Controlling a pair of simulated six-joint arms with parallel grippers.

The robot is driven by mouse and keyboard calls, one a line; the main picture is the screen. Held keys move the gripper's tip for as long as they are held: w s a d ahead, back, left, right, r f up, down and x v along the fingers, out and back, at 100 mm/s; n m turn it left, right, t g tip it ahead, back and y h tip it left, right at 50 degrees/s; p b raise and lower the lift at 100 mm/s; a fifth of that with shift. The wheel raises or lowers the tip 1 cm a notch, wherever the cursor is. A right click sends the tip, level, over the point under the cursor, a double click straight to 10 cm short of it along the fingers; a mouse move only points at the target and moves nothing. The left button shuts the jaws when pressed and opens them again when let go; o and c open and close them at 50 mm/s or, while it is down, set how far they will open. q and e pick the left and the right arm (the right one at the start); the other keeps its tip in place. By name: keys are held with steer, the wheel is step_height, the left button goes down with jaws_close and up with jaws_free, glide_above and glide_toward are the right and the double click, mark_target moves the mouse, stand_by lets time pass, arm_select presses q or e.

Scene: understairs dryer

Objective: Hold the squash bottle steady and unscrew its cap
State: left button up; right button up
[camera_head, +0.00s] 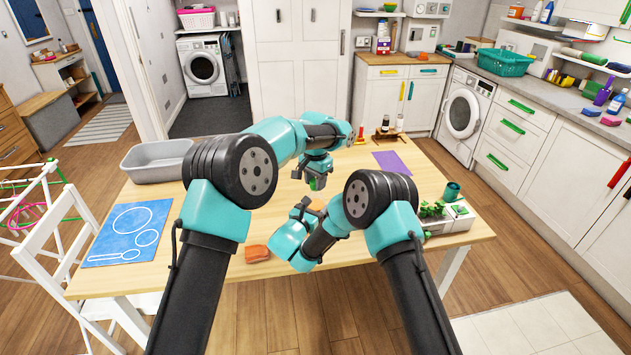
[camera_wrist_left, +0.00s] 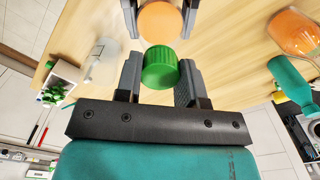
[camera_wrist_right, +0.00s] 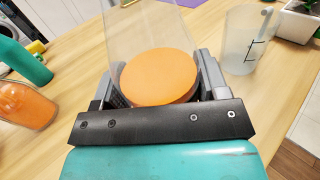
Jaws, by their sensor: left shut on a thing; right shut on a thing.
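The squash bottle is clear-walled with orange squash inside. The orange (camera_wrist_left: 160,22) shows between my right gripper's fingers in the left wrist view and as a disc (camera_wrist_right: 158,76) in the right wrist view. My right gripper (camera_head: 312,207) is shut on the bottle's body. The green cap (camera_wrist_left: 160,68) sits between the fingers of my left gripper (camera_wrist_left: 158,80), which is shut on it. In the head view my left gripper (camera_head: 317,178) is above the right one. The cap is outside the right wrist view, and I cannot tell whether it still touches the neck.
A clear cup with black marks (camera_wrist_right: 246,42) stands beside the bottle. A white planter with green plants (camera_head: 452,219) is at the table's right. A blue mat (camera_head: 130,235) and grey basin (camera_head: 158,172) are at the left.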

arm_select(q)
steer(key=n, duration=0.7)
steer(key=shift+n, duration=0.4)
steer(key=n, duration=1.3)
steer(key=shift+n, duration=0.4)
steer(key=n, duration=0.6)
steer(key=shift+n, duration=0.3)
steer(key=shift+r, duration=1.25)
